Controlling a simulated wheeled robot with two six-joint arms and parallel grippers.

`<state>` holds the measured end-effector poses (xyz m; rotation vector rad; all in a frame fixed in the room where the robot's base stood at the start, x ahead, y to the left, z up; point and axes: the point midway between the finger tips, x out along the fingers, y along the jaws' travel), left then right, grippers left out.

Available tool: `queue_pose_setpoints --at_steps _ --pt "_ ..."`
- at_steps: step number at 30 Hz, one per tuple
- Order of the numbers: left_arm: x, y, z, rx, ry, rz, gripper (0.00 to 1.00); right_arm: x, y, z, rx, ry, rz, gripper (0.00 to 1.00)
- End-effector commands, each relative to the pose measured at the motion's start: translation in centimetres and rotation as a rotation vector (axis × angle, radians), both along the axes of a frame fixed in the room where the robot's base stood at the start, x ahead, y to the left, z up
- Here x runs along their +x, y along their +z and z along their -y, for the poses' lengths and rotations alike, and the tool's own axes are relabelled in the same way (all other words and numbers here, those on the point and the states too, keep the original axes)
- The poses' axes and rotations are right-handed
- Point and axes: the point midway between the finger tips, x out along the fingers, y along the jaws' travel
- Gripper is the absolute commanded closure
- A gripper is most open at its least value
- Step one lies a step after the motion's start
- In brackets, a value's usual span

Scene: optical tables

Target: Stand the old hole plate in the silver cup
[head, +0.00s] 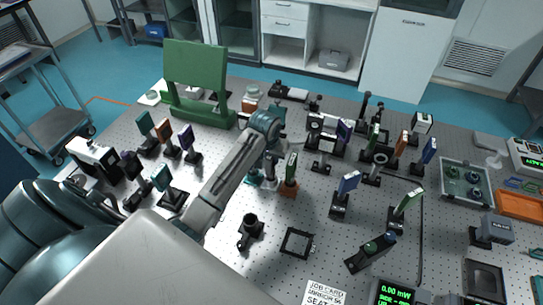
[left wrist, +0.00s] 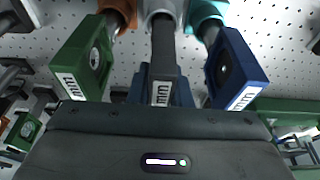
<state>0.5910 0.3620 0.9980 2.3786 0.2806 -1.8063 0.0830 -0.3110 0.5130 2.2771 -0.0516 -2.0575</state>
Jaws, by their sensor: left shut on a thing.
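My left gripper (left wrist: 162,92) points down over a row of cups near the middle of the table and is shut on the dark hole plate (left wrist: 162,93), seen edge-on with an "mm" label. Its post runs toward the silver cup (left wrist: 165,8). I cannot tell whether the post is seated in it. In the head view, the left gripper (head: 270,160) is partly hidden by its arm. A green plate (left wrist: 85,60) stands beside it over the orange cup (left wrist: 118,10). A blue plate (left wrist: 235,68) stands on the other side over the teal cup (left wrist: 205,12). My right gripper is out of view.
The green plate in the orange cup (head: 288,190) is close to the gripper in the head view. A black post holder (head: 250,230) and black frame (head: 298,243) are nearer. A large green stand (head: 195,75) is behind.

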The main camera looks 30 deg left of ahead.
Motion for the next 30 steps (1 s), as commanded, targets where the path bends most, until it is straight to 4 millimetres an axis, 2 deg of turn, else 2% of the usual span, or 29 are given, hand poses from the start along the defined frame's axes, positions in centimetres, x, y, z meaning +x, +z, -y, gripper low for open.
queue_pose_setpoints --at_steps 1,4,12,17,20,26,29,30 --pt "0.0 -0.1 0.0 0.000 0.000 -0.001 0.78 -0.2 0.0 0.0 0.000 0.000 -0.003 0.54" --pt "0.0 -0.1 0.0 0.000 0.000 -0.001 0.60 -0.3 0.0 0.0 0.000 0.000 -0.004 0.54" --pt "0.0 0.0 0.0 0.000 0.000 0.000 0.60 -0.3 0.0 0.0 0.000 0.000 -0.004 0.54" --pt "-0.1 1.0 0.0 0.001 0.000 0.003 0.60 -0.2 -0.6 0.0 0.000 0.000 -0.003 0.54" --pt "-0.6 2.5 0.2 0.001 -0.001 0.006 0.60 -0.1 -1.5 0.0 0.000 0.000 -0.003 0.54" --pt "-1.9 7.1 0.4 0.002 -0.001 0.007 0.60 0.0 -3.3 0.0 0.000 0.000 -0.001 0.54" --pt "-2.4 9.4 0.6 0.002 -0.001 0.007 0.60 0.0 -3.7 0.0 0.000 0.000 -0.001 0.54" --pt "-2.7 10.5 0.6 0.001 0.000 0.001 0.60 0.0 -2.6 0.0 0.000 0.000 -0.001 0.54"
